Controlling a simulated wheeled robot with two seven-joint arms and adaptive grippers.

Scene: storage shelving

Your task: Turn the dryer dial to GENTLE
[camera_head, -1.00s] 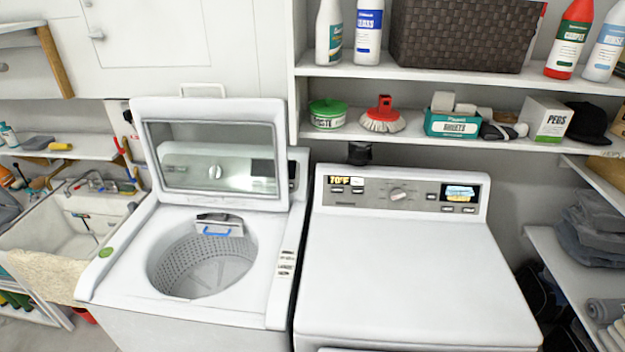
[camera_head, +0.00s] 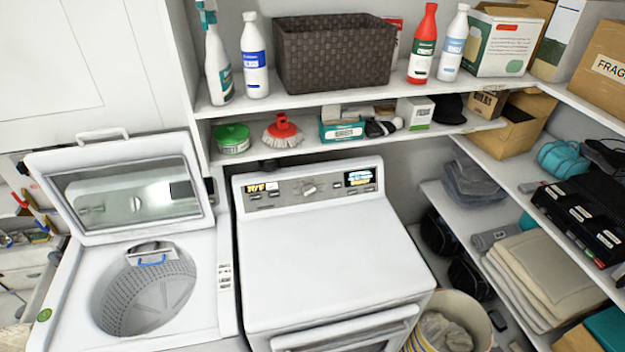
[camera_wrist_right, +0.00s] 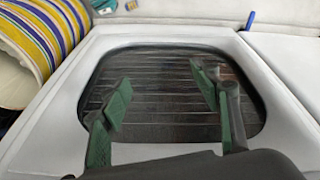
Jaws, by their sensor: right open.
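The white dryer (camera_head: 325,250) stands in the middle of the head view, with a grey control panel along its back edge. Its dial (camera_head: 309,189) is a small light knob near the middle of that panel, between a lit display at each end. The dial's labels are too small to read. My right gripper (camera_wrist_right: 165,98) shows in the right wrist view, open and empty, with its green-padded fingers apart in front of a dark window in a white panel. Neither gripper shows in the head view, and the dial is not in the wrist view.
The washer (camera_head: 55,300) stands left of the dryer with its lid (camera_head: 130,195) up. A shelf (camera_head: 350,147) with a green tub and boxes runs above the dryer panel. A striped basket (camera_head: 470,315) stands at the dryer's right; it also shows in the wrist view (camera_wrist_right: 50,35).

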